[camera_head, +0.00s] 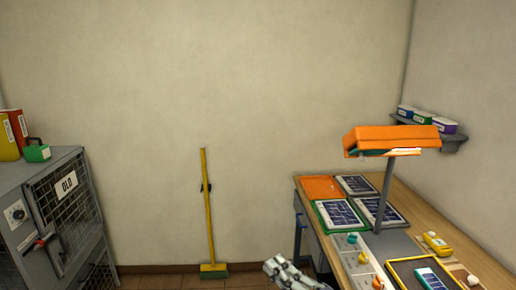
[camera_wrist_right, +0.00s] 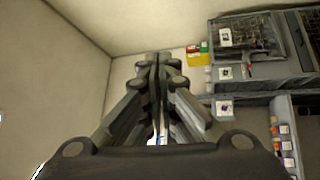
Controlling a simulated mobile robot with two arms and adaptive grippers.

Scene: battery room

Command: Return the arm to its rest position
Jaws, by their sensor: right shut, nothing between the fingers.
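My right gripper (camera_head: 284,268) shows at the bottom edge of the head view, just left of the wooden workbench (camera_head: 449,227). It is in the air and apart from the bench as far as I can see. In the right wrist view the gripper (camera_wrist_right: 153,58) has its fingers together, with nothing held between them. Most of my right arm is below the head view's frame. My left gripper is not in view.
A grey cabinet (camera_head: 20,186) marked OLD stands at left. A yellow broom (camera_head: 208,210) leans on the back wall. An orange lamp (camera_head: 390,137) rises over the bench, which holds several panels and a tray (camera_head: 398,268). Floor between cabinet and bench is clear.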

